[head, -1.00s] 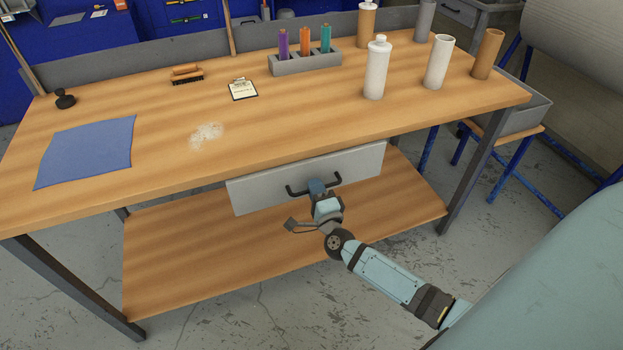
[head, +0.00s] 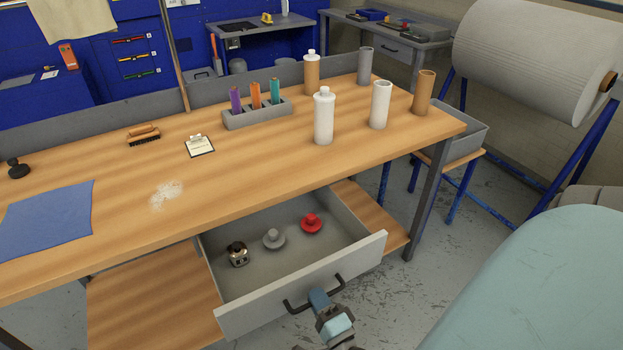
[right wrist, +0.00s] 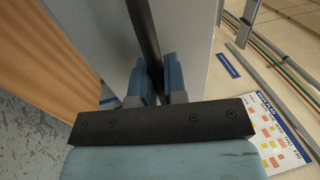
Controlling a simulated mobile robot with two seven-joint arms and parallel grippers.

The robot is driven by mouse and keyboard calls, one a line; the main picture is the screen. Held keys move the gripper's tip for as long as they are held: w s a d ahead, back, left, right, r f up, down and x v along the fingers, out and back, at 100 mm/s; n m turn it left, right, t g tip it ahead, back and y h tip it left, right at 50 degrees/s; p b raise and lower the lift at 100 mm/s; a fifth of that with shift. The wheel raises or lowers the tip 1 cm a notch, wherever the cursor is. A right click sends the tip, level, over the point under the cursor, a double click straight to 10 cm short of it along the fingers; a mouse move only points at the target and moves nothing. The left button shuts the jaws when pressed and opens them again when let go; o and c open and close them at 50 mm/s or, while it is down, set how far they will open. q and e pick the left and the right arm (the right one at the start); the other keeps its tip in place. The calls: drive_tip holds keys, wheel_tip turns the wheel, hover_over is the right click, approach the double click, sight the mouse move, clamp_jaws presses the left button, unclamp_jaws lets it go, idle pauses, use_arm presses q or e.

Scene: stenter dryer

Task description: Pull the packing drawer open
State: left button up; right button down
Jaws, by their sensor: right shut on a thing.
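The packing drawer (head: 245,311) is pulled out from under the wooden workbench (head: 240,165), with its inside showing. Its front carries a dark bar handle (head: 290,307). My right gripper (head: 319,298) is shut on the handle near its middle. In the right wrist view the two blue fingers (right wrist: 159,82) stand on either side of the dark handle (right wrist: 144,30), in front of the grey drawer front. Inside the drawer lie a small black-and-silver device (head: 237,254), a grey knobbed piece (head: 274,239) and a red knobbed piece (head: 312,224). My left gripper is not in view.
On the bench stand several bottles and tubes, such as a white bottle (head: 324,118), a grey holder (head: 257,114) with coloured spools, a brush (head: 144,134), a clipboard (head: 200,146) and a blue cloth (head: 46,215). A lower shelf (head: 150,300) lies below.

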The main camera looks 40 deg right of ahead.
drive_tip(key=shift+s+a, duration=0.15)
drive_tip(key=shift+s, duration=0.2)
drive_tip(key=c, duration=1.2)
unclamp_jaws()
